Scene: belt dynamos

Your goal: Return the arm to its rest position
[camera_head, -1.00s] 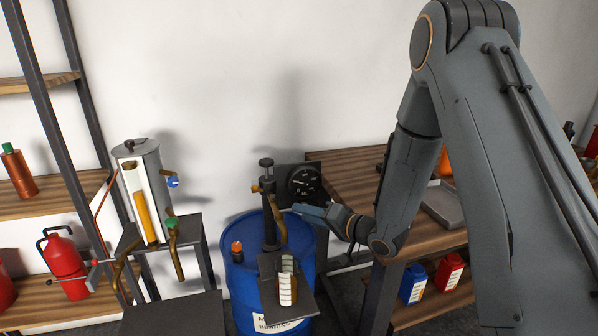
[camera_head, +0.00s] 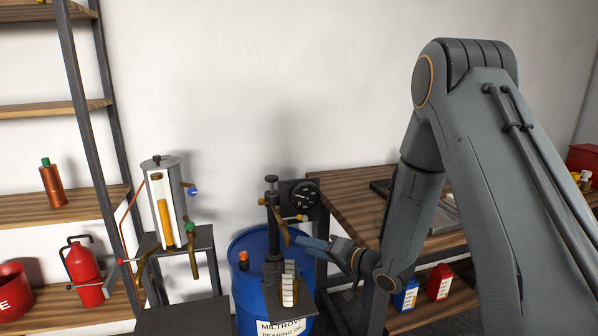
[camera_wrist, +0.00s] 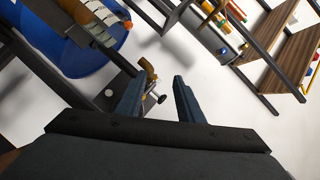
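My arm reaches in from the right, bent at the elbow. My gripper (camera_head: 305,240) is beside the pump (camera_head: 271,225) on the blue drum (camera_head: 244,300), near its brass spout. In the wrist view, the two blue-grey fingers of my gripper (camera_wrist: 158,92) stand apart with nothing held between them. A brass part (camera_wrist: 149,72) of the pump shows just beyond the left finger. Whether they touch is unclear. A small bottle (camera_head: 289,288) stands on the plate below the spout.
A round gauge (camera_head: 305,195) sits behind the pump. A wooden workbench (camera_head: 350,190) is right of the drum, partly behind my arm.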

